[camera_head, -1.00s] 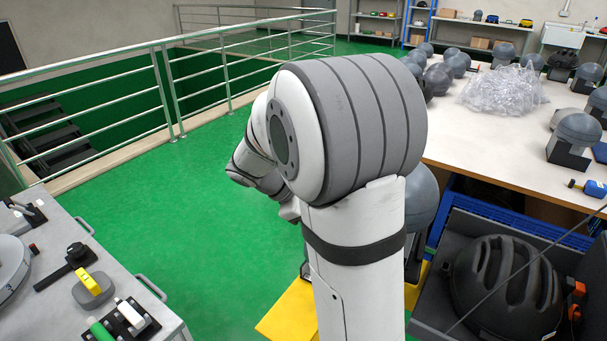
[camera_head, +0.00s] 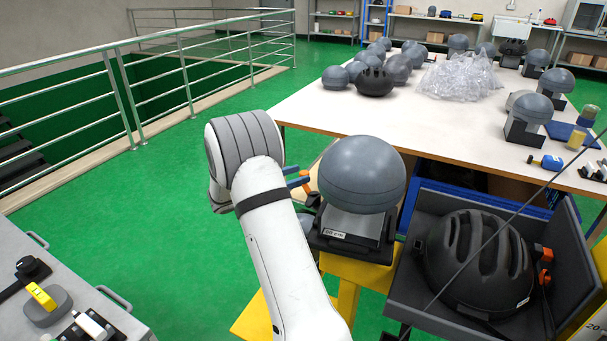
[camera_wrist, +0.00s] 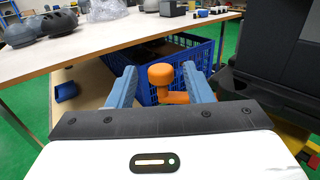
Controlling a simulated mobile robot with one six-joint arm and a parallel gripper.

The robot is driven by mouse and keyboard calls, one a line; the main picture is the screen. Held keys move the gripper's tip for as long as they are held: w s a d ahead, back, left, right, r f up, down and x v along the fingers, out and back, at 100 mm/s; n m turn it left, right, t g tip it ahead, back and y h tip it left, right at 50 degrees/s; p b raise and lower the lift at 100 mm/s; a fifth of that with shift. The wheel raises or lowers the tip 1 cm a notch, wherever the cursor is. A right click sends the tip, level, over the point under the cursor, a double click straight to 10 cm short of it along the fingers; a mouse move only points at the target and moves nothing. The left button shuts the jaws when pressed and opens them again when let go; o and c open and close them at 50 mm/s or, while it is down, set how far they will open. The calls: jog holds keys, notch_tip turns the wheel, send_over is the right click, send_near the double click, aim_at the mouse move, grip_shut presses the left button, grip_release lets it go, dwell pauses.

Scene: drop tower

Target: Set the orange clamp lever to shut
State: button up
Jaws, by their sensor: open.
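The orange clamp lever (camera_wrist: 162,75) shows in the wrist view as a round knob on a short bent arm. It stands between the two blue fingers of my gripper (camera_wrist: 160,88), which are open. A gap shows left of the knob; I cannot tell whether the right finger touches the lever arm. In the head view my gripper (camera_head: 298,179) is partly hidden behind my arm, with blue fingers around a small orange patch. It is just left of a grey ball-shaped headform (camera_head: 362,172) on a dark base above a yellow stand. The lever's mount is hidden.
A blue crate (camera_wrist: 190,58) lies behind the lever under the white-topped table (camera_head: 320,103). A black helmet (camera_head: 478,262) sits in a dark open box at right. A grey bench (camera_head: 100,325) is at lower left. Green floor is clear towards the railing (camera_head: 185,75).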

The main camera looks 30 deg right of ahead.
aim_at(304, 173)
jog(key=shift+s+d, duration=0.1)
jog(key=shift+d, duration=1.4)
jog(key=shift+c, duration=0.4)
grip_shut()
